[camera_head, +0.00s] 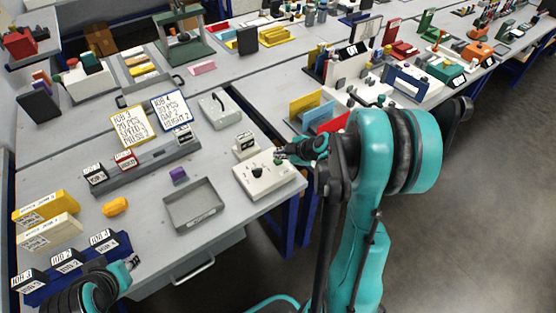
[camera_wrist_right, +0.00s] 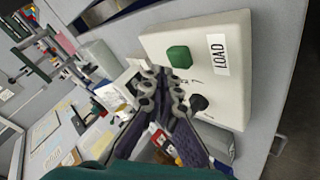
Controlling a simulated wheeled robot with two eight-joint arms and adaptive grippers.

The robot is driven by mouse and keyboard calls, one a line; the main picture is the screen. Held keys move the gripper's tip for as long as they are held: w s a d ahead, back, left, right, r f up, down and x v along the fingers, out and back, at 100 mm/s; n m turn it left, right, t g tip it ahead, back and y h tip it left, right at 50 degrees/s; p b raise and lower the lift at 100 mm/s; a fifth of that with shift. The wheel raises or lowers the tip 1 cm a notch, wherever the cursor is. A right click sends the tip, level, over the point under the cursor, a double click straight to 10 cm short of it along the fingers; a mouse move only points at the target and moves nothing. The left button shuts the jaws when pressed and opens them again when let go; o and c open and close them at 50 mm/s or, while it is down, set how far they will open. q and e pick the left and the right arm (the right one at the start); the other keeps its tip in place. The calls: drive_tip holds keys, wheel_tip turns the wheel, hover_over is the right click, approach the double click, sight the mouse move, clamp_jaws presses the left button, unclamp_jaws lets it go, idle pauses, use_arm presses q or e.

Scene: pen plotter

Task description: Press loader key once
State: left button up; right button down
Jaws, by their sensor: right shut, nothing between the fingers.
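The loader is a white box (camera_head: 262,183) near the table's right edge. In the right wrist view the box (camera_wrist_right: 222,92) carries a LOAD label (camera_wrist_right: 217,54), a raised green key (camera_wrist_right: 179,56) and a black knob (camera_wrist_right: 198,102). My right gripper (camera_head: 281,154) is shut and empty over the far right part of the box. In the wrist view its fingertips (camera_wrist_right: 163,84) show beside the green key; whether they touch the box I cannot tell. My left gripper (camera_head: 133,263) is at the lower left, its fingers too small to read.
A grey tray (camera_head: 193,206) lies left of the loader, with a small purple block (camera_head: 178,174) behind it. A small white labelled block (camera_head: 245,145) stands behind the loader. A long grey rack (camera_head: 145,166) holds labelled blocks. Bare table surrounds the orange piece (camera_head: 115,207).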

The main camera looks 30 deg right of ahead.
sight(280, 161)
idle(0.6)
drive_tip(key=shift+f+b, duration=0.45)
drive_tip(key=shift+b, duration=0.05)
drive_tip(key=shift+f+b, duration=0.45)
drive_tip(key=shift+f, duration=0.05)
idle(0.5)
drive_tip(key=shift+r, duration=0.1)
drive_tip(key=shift+r+p, duration=0.7)
drive_tip(key=shift+r, duration=0.2)
wheel_tip(280, 161, up, 5)
drive_tip(key=p, duration=0.4)
idle(0.3)
